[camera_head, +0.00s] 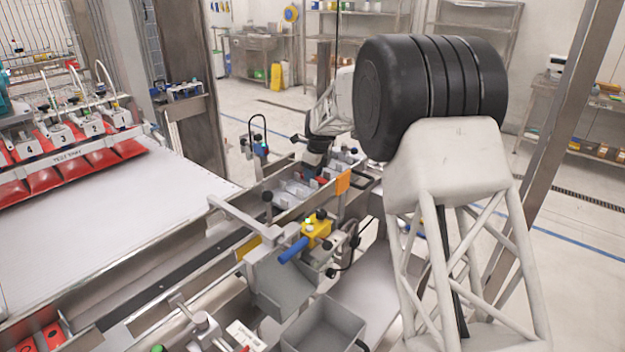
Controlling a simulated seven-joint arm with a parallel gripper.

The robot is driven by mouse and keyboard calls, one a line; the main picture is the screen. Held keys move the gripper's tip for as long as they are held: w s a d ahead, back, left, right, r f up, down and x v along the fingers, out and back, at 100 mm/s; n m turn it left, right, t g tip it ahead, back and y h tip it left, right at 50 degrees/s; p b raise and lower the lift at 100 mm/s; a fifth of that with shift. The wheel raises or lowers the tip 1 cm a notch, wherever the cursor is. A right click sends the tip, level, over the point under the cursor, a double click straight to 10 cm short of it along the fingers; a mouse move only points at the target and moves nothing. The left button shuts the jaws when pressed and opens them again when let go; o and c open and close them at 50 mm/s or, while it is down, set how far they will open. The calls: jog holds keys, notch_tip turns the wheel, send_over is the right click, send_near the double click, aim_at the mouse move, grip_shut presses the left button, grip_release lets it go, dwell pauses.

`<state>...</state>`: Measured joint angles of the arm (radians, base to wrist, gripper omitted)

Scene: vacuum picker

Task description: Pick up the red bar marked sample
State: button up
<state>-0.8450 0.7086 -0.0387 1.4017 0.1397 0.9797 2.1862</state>
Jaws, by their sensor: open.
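My arm reaches away from the camera, and my gripper (313,168) is a small dark shape at its far end, low over a divided metal tray (285,200). The gripper is open; its fingertips are hard to make out. A small red piece (322,180) shows in the tray, close beside and below the gripper. It may be the red bar, but no "sample" mark can be read at this size. I cannot tell whether the gripper touches it. Part of the tray behind the gripper is hidden.
A yellow block (316,232) with a blue handle stands in front of the tray, near an orange plate (343,182). An open grey bin (325,328) is nearer. Numbered red pouches (65,165) line the white table (100,215) at left, whose surface is mostly clear.

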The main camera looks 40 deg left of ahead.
jog(key=shift+f, duration=0.25)
jog(key=shift+c, duration=0.3)
jog(key=c, duration=0.5)
jog(key=shift+r, duration=0.1)
jog(key=shift+r, duration=4.95)
